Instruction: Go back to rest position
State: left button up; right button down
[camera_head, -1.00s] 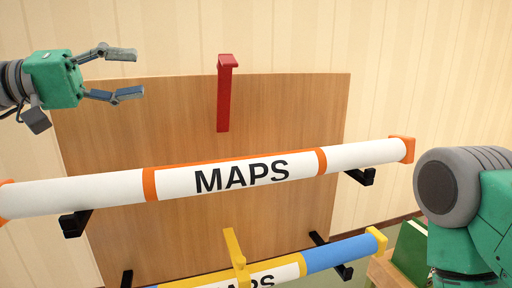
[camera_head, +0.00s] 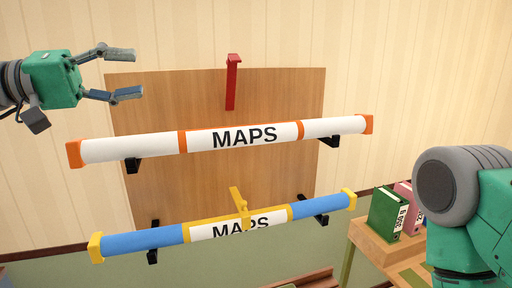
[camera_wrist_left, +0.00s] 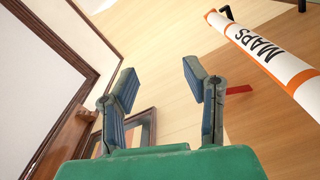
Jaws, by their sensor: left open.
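My left gripper (camera_head: 132,74) is open and empty at the upper left of the head view, in front of the pale wall. Its two fingers (camera_wrist_left: 163,95) also show spread apart in the left wrist view, with nothing between them. At the right of the head view a green and grey part of my right arm (camera_head: 465,200) shows. The right gripper is out of view.
A white map tube with orange ends (camera_head: 165,145) rests on black brackets on a wooden panel (camera_head: 170,100). A blue and yellow tube (camera_head: 145,240) lies below. A red hook (camera_head: 232,85) is above. Books (camera_head: 386,213) stand on a wooden table (camera_head: 372,244) at right.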

pick_arm(q)
jog(key=s+d+f+n+g+y+b, duration=0.1)
jog(key=d+f+y+b, duration=0.15)
jog(key=f, duration=1.25)
jog(key=s+d+f+n+g+y+b, duration=0.1)
jog(key=d+f+y+b, duration=0.15)
jog(key=f, duration=1.25)
jog(key=s+d+f+n+g+y+b, duration=0.1)
jog(key=s+d+f+y, duration=0.15)
jog(key=f, duration=1.25)
jog(key=s+a+f+g+y+b, duration=0.1)
jog(key=s+a+f+y+b, duration=0.1)
jog(key=s+f, duration=0.35)
jog(key=s+a+f+y+b, duration=0.1)
jog(key=s+a+f+y, duration=0.15)
jog(key=f, duration=0.55)
jog(key=s+a+f+g+y+b, duration=0.1)
jog(key=s+f+b, duration=0.1)
jog(key=s+f, duration=0.35)
jog(key=s+a+f+m+y+b, duration=0.3)
jog(key=s+a+f+y, duration=0.1)
jog(key=s+a+f, duration=0.6)
notch_tip(320, 180, down, 2)
jog(key=shift+s+a+f+b, duration=0.1)
jog(key=shift+s+a+b, duration=0.1)
jog(key=shift+s+b, duration=0.15)
